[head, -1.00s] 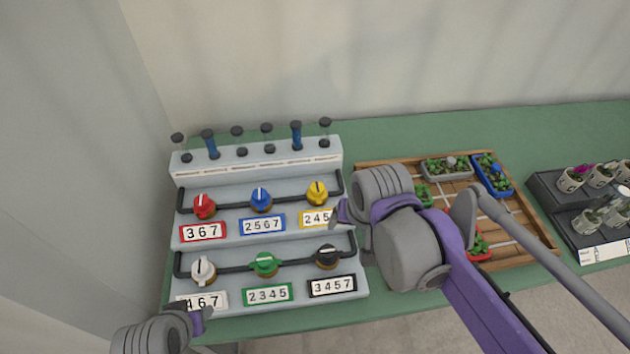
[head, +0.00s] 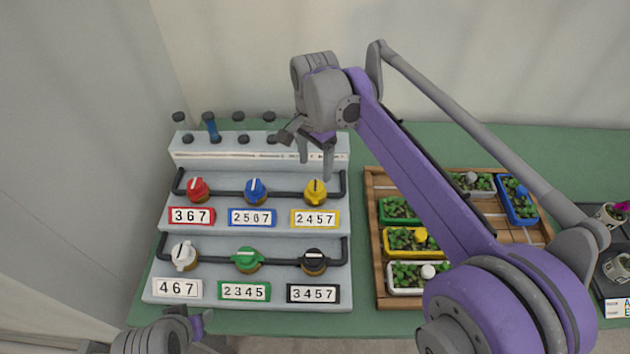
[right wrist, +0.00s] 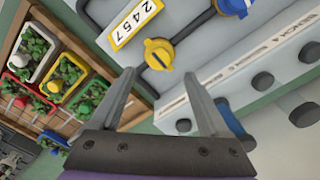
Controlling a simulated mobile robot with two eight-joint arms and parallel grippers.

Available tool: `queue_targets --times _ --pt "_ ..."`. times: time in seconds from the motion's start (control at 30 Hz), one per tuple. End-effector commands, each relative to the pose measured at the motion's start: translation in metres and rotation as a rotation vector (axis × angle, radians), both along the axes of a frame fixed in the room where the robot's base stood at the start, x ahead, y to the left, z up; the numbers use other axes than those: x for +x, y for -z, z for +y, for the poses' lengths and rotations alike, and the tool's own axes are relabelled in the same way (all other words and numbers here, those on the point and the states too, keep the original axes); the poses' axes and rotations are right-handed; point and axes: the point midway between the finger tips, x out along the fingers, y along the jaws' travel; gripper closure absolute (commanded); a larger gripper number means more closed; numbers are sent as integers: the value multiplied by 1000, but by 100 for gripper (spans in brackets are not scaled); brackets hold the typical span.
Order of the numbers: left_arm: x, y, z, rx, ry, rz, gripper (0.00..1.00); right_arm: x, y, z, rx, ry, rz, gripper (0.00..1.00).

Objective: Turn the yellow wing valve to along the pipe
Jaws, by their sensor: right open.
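The yellow wing valve (head: 316,192) sits at the right end of the upper pipe (head: 285,194), above a yellow-framed plate (head: 315,218) reading 2457. Its wing seems to stand across the pipe in the head view. My right gripper (head: 316,169) is open and empty, fingers pointing down, just above and behind the valve. In the right wrist view the yellow valve (right wrist: 159,54) shows just beyond and between the fingertips (right wrist: 160,76), apart from them. My left gripper (head: 204,322) is at the bottom edge, low in front of the panel; its jaws are unclear.
Red (head: 197,189) and blue (head: 256,190) valves share the upper pipe. White (head: 184,255), green (head: 247,259) and black (head: 314,262) valves sit on the lower pipe. Capped tubes (head: 210,127) stand on the top step, partly behind my right gripper. A wooden plant tray (head: 372,215) lies right.

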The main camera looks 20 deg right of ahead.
Motion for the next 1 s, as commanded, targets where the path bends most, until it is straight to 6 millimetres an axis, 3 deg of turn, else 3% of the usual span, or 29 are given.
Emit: queue_targets --times 0.1,0.3,0.73,0.77,1.0 --pt "-1 4 0 0 0 1 50 0 25 0 -1 0 0 21" --pt "-1 6 0 0 0 2 50 0 55 0 0 -1 -1 21" --pt "-1 7 0 0 0 2 50 0 66 0 0 -1 -2 21" --pt "-1 7 0 0 0 2 50 0 66 0 0 -1 -2 23" --pt "-1 7 0 0 0 2 50 0 66 0 0 -1 -2 66"
